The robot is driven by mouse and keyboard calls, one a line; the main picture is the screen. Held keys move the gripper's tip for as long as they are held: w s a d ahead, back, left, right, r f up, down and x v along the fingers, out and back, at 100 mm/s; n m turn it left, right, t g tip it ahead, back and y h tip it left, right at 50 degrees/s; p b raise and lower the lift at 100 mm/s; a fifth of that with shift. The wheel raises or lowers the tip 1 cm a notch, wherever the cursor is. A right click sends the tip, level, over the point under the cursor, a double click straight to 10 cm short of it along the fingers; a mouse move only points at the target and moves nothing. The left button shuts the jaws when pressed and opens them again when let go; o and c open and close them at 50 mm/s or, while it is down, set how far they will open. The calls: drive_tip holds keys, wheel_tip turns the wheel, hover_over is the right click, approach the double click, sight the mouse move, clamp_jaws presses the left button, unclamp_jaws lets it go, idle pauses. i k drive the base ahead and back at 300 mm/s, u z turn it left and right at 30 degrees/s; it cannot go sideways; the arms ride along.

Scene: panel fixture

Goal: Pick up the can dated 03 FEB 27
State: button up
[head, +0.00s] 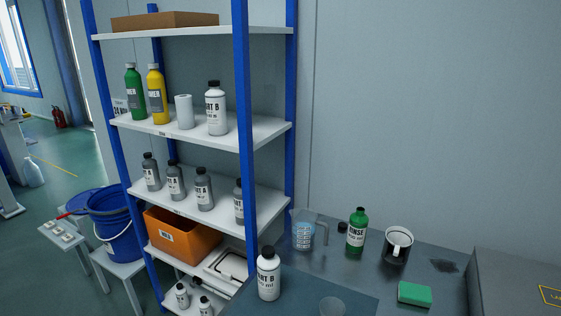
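No date 03 FEB 27 can be read on any container. Several grey containers with black caps, labelled "A" (204,190), stand on the middle shelf; one (239,203) is partly hidden behind a blue post. A white "PART B" container (216,110) stands on the shelf above. Another white "PART B" container (268,275) stands upright on the dark bench. Small white containers (182,296) with black caps stand on the lowest shelf. My gripper is not in view.
The upper shelf also holds a green bottle (135,92), a yellow bottle (157,97) and a white roll (184,112). On the bench are a beaker (303,233), a green rinse bottle (356,232), a mug (397,246) and a green sponge (414,294). Blue posts (244,120) frame the shelves.

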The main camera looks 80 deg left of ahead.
sight(150, 167)
drive_tip(key=u, duration=1.3)
drive_tip(key=k, duration=0.55)
drive_tip(key=u, duration=2.4)
drive_tip(key=k, duration=0.35)
drive_tip(key=u, duration=1.55)
drive_tip(key=i, duration=3.4)
drive_tip(key=z, duration=0.35)
